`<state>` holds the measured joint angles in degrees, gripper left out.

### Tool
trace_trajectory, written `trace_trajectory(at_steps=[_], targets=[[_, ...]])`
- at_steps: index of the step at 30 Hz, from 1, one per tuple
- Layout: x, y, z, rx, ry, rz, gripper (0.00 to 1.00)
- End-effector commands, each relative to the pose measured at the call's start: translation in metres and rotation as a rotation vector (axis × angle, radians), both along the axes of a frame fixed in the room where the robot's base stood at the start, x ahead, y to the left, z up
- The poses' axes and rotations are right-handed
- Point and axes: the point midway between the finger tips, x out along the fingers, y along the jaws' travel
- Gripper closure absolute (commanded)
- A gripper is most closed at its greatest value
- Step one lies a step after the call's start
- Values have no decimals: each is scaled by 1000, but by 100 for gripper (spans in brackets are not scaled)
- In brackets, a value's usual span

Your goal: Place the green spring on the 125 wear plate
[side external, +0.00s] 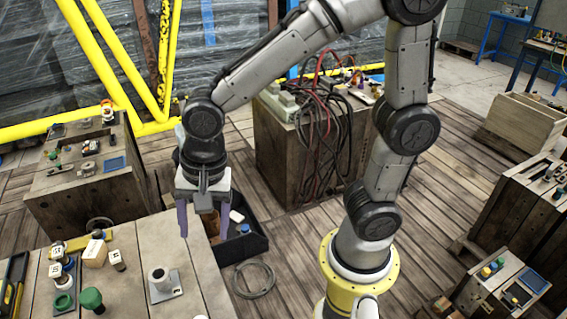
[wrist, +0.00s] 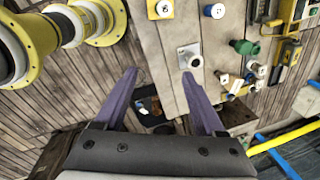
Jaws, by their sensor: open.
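A green stepped cylinder (side external: 92,300), which may be the green spring, stands on the pale wooden bench top at the front left; it also shows in the wrist view (wrist: 243,47). A grey square metal plate (side external: 176,291) carries an upright light cylinder; the plate also shows in the wrist view (wrist: 183,64). I cannot read any 125, so I cannot tell which part is the wear plate. My gripper (side external: 203,232) has its purple fingers (wrist: 160,74) spread, pointing down, empty, beyond the bench's far right edge.
Small white-capped blocks (side external: 117,260) and a tan block (side external: 95,253) stand on the bench's left part. A dark open bin (side external: 255,244) with small items sits on the floor past the bench. A cable-draped crate (side external: 275,160) stands behind.

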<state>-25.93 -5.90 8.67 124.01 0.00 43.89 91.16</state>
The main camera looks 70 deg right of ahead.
Motion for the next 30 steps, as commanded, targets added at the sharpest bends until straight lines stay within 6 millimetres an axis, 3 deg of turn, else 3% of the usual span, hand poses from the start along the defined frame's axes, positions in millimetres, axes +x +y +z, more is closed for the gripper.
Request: trace_trajectory(at_steps=[1, 6, 15, 21, 30], targets=[[-5, -17, 14, -5, -41, 76, 28], [-29, -63, 45, -74, -161, 380, 28], [-86, -119, 72, -298, -317, 865, 28], [-107, -132, 74, -403, -345, 1037, 28], [-110, -133, 73, -422, -346, 1073, 28]])
